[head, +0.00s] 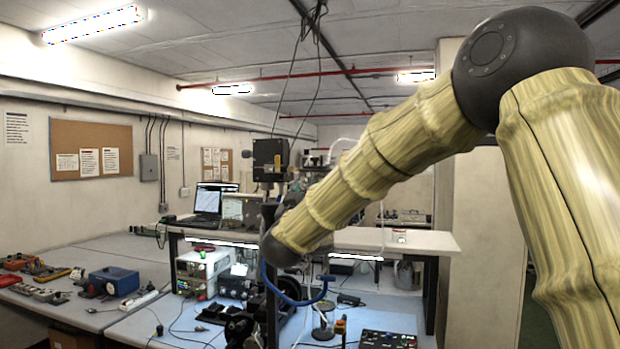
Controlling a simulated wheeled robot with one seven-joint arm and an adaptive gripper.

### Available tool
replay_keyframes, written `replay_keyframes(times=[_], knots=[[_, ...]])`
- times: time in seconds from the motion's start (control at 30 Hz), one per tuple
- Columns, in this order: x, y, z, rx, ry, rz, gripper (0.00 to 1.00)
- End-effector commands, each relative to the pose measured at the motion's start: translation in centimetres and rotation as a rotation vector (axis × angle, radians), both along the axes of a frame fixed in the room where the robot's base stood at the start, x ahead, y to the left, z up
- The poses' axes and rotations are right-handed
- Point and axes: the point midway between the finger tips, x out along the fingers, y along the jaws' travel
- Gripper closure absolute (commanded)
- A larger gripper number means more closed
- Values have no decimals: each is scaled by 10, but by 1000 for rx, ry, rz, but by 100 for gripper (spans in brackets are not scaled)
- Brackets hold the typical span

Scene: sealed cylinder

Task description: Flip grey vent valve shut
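I cannot make out the grey vent valve in the head view. My arm, with yellow-brown ribbed links, reaches from the right edge to the middle and covers part of the bench and shelf. I cannot make out my gripper beyond the dark joint where the visible arm ends. Whether anything is held cannot be seen.
A laptop (208,201) stands on the shelf's left part. Electronic instruments (203,271) and cables crowd the bench below. A blue toolbox (114,281) sits on the left bench. A blue hose (290,297) curves below my arm. The shelf's right end looks clear.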

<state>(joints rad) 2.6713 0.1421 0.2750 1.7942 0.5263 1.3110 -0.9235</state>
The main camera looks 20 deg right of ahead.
Motion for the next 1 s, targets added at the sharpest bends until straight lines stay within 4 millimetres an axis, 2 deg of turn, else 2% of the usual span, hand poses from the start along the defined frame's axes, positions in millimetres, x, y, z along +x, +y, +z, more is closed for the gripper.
replay_keyframes(times=[0.1,0.33,0.77,0.8,1.0], knots=[[15,-9,11,3,-1,-1,65],[34,-19,18,1,0,0,65],[41,-23,18,1,0,0,65],[41,-23,18,1,0,0,67],[41,-23,19,1,0,0,100]])
